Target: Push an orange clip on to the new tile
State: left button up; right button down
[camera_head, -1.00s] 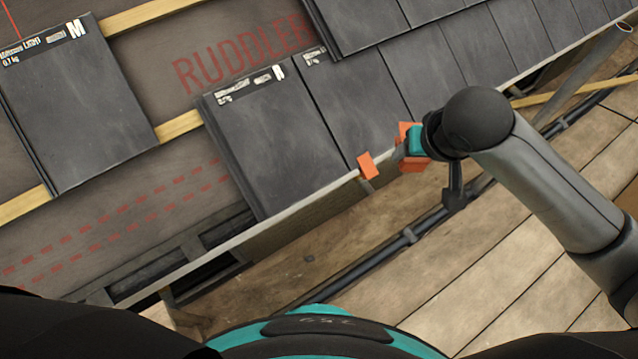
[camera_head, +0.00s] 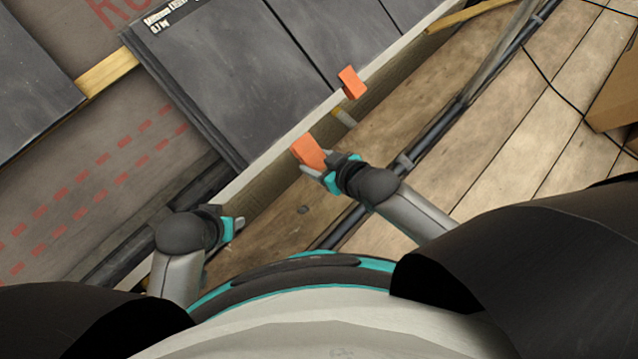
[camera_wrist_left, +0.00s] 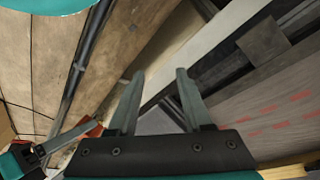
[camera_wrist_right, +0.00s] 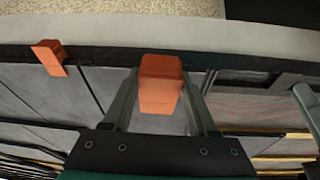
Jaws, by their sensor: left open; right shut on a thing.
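My right gripper (camera_head: 322,171) is shut on an orange clip (camera_head: 308,152), which lies at the eave edge below this tile. Whether it touches the tile is unclear. In the right wrist view the clip (camera_wrist_right: 160,85) sits between the fingers. A second orange clip (camera_head: 352,82) sits on the edge near the tile's right joint. My left gripper (camera_head: 232,226) is open and empty at the lower left; its spread fingers show in the left wrist view (camera_wrist_left: 158,82).
Wooden scaffold boards (camera_head: 510,130) lie below the eave, with a dark pole (camera_head: 440,125) running alongside. A cardboard box (camera_head: 615,100) stands at the far right. Roof membrane with red marks (camera_head: 100,180) is bare to the left of the tile.

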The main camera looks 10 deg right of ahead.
pick_arm(q)
notch_tip(320, 180, up, 5)
jog(key=t+b, duration=0.1)
jog(key=b, duration=0.4)
pick_arm(e)
jog(key=s+f+y, duration=0.1)
jog(key=s+f, duration=0.4)
jog(key=f, duration=0.5)
pick_arm(q)
jog(key=w+d+r+t+h+b, duration=0.1)
jog(key=w+d+t+h+b, duration=0.2)
jog(key=w+d+t, duration=0.2)
jog(key=shift+w+d+t, duration=0.3)
jog(key=shift+d+t, duration=0.3)
jog(key=shift+d, duration=0.45)
pick_arm(e)
jog(key=w+a, duration=0.6)
jog(key=w, duration=0.2)
jog(key=shift+a+f+n+t, duration=0.3)
jog(key=shift+f+n+t, duration=0.1)
jog(key=shift+f, duration=0.05)
pick_arm(q)
jog(key=shift+r+h, duration=0.3)
jog(key=shift+r+m+p, duration=0.3)
jog(key=shift+r+p, duration=0.25)
jog(key=shift+p, duration=0.1)
pick_arm(e)
jog(key=shift+w+a+r, duration=0.85)
jog(key=shift+w+r, duration=0.05)
jog(key=shift+w, duration=0.25)
